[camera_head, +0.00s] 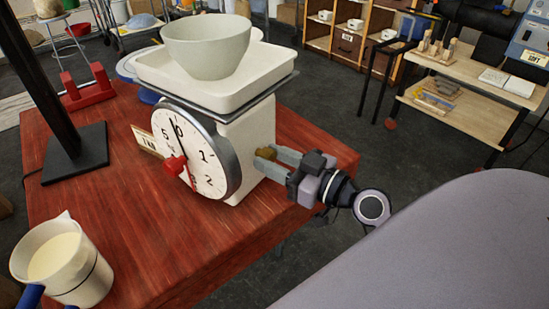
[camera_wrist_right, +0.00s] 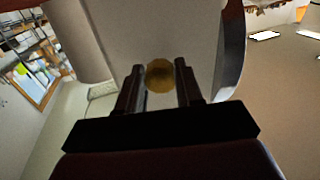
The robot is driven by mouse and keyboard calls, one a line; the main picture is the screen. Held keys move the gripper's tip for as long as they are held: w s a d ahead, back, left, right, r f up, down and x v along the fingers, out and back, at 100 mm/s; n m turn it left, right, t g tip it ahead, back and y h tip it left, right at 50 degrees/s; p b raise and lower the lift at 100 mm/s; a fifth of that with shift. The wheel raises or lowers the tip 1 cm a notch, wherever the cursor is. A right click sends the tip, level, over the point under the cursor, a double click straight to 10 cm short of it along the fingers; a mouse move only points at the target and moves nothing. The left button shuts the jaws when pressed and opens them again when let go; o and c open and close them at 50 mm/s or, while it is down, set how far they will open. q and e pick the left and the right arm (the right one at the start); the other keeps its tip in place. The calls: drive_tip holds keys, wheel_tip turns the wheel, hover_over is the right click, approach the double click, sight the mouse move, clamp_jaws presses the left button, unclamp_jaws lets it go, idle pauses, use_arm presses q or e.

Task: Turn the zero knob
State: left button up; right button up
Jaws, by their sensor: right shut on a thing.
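The kitchen scale (camera_head: 252,135) stands on the red wooden table, with a round white dial (camera_head: 205,165) facing the lower left. The dial has a black needle and a red pointer (camera_head: 174,166). The brass zero knob (camera_head: 266,153) is on the scale's right side. My right gripper (camera_head: 268,158) is shut on the knob, with a finger on either side. The knob (camera_wrist_right: 160,75) shows between the two fingers in the right wrist view.
A white tray (camera_head: 160,75) with a pale bowl (camera_head: 207,48) sits on top of the scale. A cream jug (camera_head: 62,262) stands at the table's near left. A black post on a base (camera_head: 75,152) and a red stand (camera_head: 86,92) are at the left.

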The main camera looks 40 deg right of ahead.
drive_tip(key=m, duration=0.3)
drive_tip(key=shift+r+p, duration=0.1)
drive_tip(key=shift+p, duration=0.2)
drive_tip(key=m+p, duration=0.1)
drive_tip(key=m, duration=0.3)
drive_tip(key=shift+a+m+p, duration=0.1)
drive_tip(key=shift+m+p, duration=0.35)
drive_tip(key=shift+m, duration=1.95)
drive_tip(key=o, duration=1)
drive_tip(key=shift+o, duration=0.2)
drive_tip(key=shift+s, duration=0.1)
